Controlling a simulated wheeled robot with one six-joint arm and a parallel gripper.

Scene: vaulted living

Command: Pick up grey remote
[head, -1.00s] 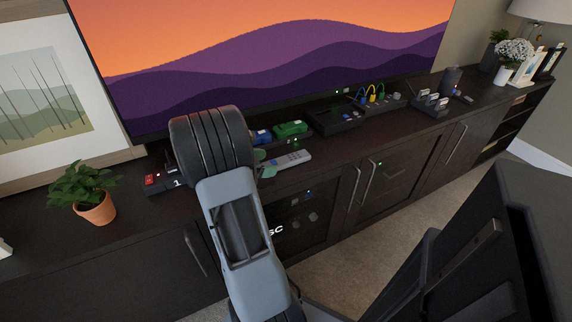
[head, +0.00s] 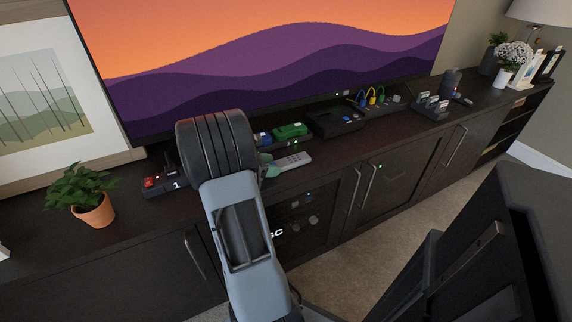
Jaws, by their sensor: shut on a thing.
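The grey remote (head: 292,162) is on or just above the dark cabinet top, in front of the green block, in the head view. My gripper (head: 268,167) is at its left end, with greenish fingertips partly showing beside my arm. It is shut on the remote. My own wrist and forearm hide most of the gripper and the remote's left end. I cannot tell whether the remote touches the cabinet top.
A green block (head: 290,131) and a blue block (head: 262,137) sit behind the remote. A black tray (head: 335,121) and colored cables (head: 371,96) are to the right. A potted plant (head: 93,213) and a red-topped box (head: 158,184) stand left. The television (head: 290,60) is behind.

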